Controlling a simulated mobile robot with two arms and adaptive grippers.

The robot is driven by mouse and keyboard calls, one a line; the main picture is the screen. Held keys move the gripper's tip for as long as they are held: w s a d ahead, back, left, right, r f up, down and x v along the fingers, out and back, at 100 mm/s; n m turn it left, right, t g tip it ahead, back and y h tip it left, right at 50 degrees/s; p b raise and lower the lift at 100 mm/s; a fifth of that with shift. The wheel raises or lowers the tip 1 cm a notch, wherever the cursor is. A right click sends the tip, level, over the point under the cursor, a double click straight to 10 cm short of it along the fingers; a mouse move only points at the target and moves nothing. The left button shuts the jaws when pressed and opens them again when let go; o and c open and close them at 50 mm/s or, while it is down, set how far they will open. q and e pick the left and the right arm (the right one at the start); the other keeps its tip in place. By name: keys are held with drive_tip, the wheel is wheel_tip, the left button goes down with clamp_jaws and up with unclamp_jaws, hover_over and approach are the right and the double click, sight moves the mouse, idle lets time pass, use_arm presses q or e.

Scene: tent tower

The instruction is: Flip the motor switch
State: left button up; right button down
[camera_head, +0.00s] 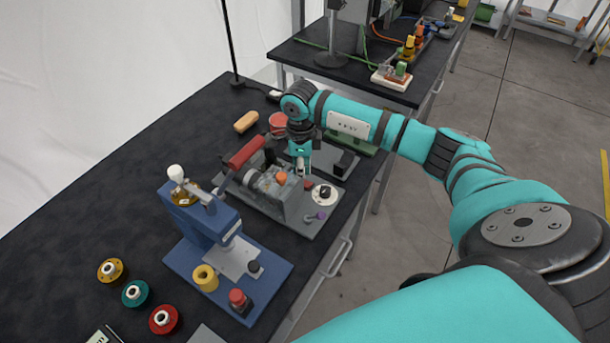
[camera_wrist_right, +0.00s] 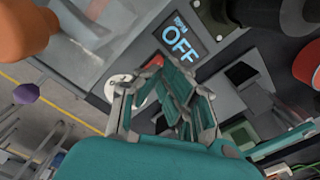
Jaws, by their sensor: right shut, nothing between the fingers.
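A grey machine (camera_head: 287,207) with an orange knob (camera_head: 281,178) stands on the black table. At its right side are a white round dial (camera_head: 324,194) with a black knob and a small purple knob (camera_head: 317,215). No control carries a readable motor-switch label. My right gripper (camera_head: 303,182) is shut and empty, low over the machine just behind the dial. In the wrist view, its teal fingers partly cover the white dial (camera_wrist_right: 117,86), and a display (camera_wrist_right: 180,40) reads RPM OFF. Contact with the machine cannot be told. My left gripper is not in view.
A blue machine (camera_head: 205,232) stands in front, beside several coloured spools (camera_head: 135,292). A second table (camera_head: 340,78) with equipment stands farther back. The table's left part is clear.

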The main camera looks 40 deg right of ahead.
drive_tip(key=shift+r+p, duration=1.15)
drive_tip(key=shift+r, duration=1.3)
drive_tip(key=shift+s+f, duration=0.1)
drive_tip(key=shift+f, duration=0.05)
